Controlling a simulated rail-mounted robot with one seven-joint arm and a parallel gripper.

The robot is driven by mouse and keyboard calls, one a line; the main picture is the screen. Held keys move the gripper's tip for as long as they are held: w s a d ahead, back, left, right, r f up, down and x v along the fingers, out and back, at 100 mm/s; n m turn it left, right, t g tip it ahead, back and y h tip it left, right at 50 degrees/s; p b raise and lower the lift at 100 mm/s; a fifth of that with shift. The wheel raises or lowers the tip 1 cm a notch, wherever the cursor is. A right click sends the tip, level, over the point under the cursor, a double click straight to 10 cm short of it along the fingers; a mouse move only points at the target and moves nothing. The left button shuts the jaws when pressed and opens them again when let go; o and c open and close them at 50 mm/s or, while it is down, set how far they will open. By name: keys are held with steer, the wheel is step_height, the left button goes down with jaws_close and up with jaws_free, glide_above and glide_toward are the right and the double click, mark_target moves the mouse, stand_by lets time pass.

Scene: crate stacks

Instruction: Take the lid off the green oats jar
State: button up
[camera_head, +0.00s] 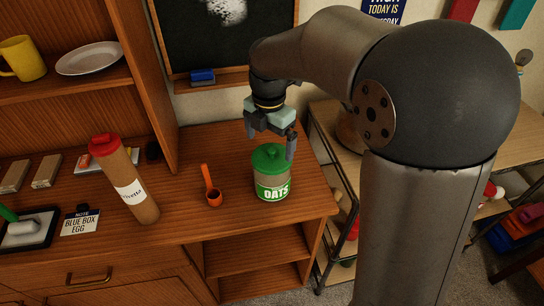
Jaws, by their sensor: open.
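The green oats jar (272,188) stands upright on the wooden counter, near its right end. It has a green "OATS" label. Its green lid (270,158) with a small knob sits on top. My gripper (271,146) is above the jar and points down, with its fingers apart. One finger is at the right of the lid and the other is at the upper left. I cannot tell whether either finger touches the lid.
An orange scoop (210,188) lies left of the jar. A shelf unit (150,70) rises behind at left. The counter's right edge is close to the jar.

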mark_target(271, 150)
step_height(271, 150, down, 5)
steer(key=shift+d+r+p, duration=0.1)
steer(key=shift+d+p, duration=0.05)
steer(key=shift+p, duration=0.35)
steer(key=c, duration=0.6)
steer(key=shift+w+r, duration=0.1)
